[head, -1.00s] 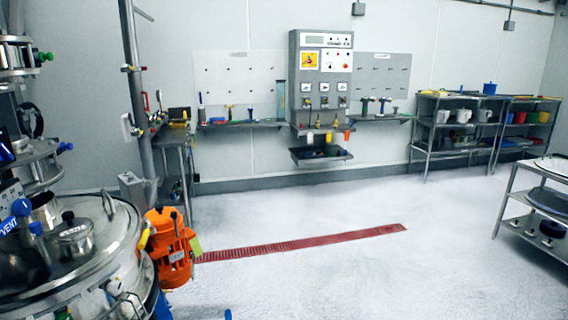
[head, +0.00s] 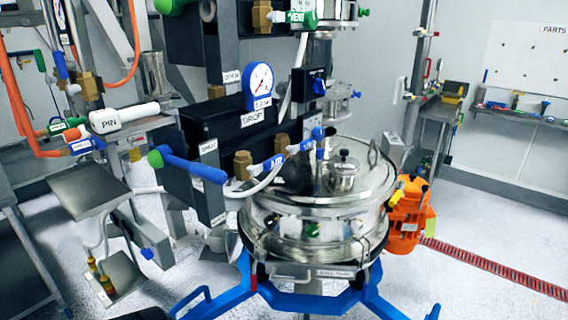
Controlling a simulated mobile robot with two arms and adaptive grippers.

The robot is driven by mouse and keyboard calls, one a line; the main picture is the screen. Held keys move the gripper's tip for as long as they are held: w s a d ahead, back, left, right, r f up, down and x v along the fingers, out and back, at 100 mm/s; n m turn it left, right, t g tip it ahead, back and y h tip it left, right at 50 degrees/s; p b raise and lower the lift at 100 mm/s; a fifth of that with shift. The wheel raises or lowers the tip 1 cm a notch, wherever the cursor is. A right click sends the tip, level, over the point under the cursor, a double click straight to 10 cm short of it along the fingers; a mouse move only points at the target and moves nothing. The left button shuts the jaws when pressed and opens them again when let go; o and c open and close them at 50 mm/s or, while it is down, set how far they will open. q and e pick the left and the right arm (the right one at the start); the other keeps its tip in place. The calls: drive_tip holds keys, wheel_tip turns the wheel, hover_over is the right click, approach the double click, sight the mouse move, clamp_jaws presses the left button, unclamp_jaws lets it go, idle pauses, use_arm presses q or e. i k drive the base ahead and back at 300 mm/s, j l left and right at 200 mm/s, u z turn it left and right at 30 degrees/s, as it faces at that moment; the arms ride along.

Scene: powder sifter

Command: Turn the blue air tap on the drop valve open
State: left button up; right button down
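The drop valve (head: 225,125) is a dark box with a white DROP label, left of the middle in the head view. A round blue-rimmed gauge (head: 259,79) sits on top of it. The blue air tap (head: 275,163), with AIR on its handle, is at the valve's lower front. Its handle points right and slightly up from a brass body (head: 242,164). I cannot tell from this view whether the tap is open or shut. A separate blue lever with a green knob (head: 190,167) crosses in front, to the left of the tap. Neither of my grippers is in view.
A round steel sifter (head: 315,215) on a blue frame (head: 285,300) stands below the valve. An orange motor (head: 409,215) is at its right. A white PIN handle (head: 124,117) and orange hoses (head: 18,105) are at left.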

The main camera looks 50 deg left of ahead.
sight(273, 162)
drive_tip(key=u, duration=1.6)
drive_tip(key=k, duration=0.15)
